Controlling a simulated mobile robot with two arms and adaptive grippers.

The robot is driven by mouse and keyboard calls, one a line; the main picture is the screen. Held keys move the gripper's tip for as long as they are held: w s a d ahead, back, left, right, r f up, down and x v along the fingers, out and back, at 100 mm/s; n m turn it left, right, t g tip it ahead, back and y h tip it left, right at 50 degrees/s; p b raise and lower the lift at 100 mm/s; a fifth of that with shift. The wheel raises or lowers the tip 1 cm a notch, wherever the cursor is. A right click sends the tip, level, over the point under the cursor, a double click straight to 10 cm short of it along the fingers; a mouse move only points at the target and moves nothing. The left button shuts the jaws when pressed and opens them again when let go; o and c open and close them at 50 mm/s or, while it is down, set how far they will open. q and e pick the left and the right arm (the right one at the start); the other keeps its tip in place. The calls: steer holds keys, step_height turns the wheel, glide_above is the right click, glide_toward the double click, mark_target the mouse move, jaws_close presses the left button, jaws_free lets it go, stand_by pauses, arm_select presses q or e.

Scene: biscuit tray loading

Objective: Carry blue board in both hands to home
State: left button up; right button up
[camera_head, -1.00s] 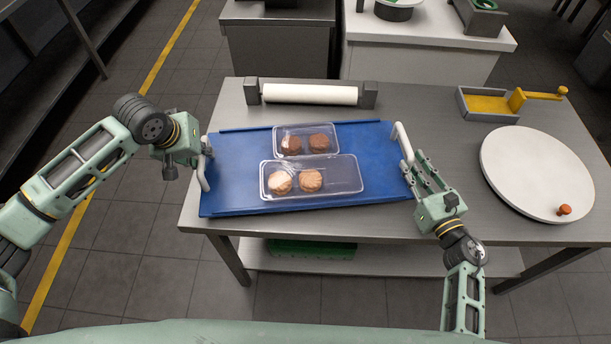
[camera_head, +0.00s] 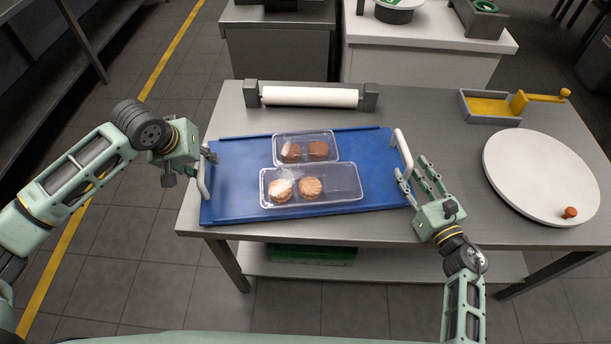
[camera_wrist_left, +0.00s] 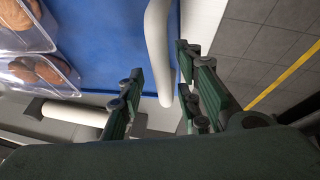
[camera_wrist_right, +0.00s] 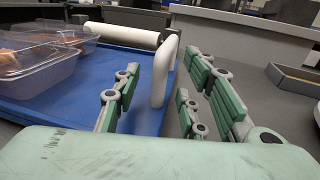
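The blue board (camera_head: 235,205) lies on the steel table, with a white handle at each end. Two clear trays, each with biscuits, sit on it: the rear tray (camera_head: 328,136) and the front tray (camera_head: 345,185). My left gripper (camera_head: 207,160) is at the left handle (camera_head: 203,180); in the left wrist view its fingers are apart, with the handle (camera_wrist_left: 160,50) between them. My right gripper (camera_head: 412,180) is at the right handle (camera_head: 402,150); in the right wrist view its fingers are apart, and the handle (camera_wrist_right: 162,75) stands between them.
A white roller (camera_head: 310,96) stands behind the board. A round white disc (camera_head: 535,165) and a grey box with a yellow insert (camera_head: 490,118) are on the right of the steel table (camera_head: 440,110). A dark shelf stands at the far left.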

steer(key=shift+d, duration=0.1)
steer(key=shift+s+d+f, duration=0.1)
steer(key=shift+s, duration=0.25)
steer(key=v, duration=1.1)
steer(key=shift+s, duration=0.15)
arm_select(q)
steer(key=v, duration=1.1)
steer(key=shift+r, duration=0.1)
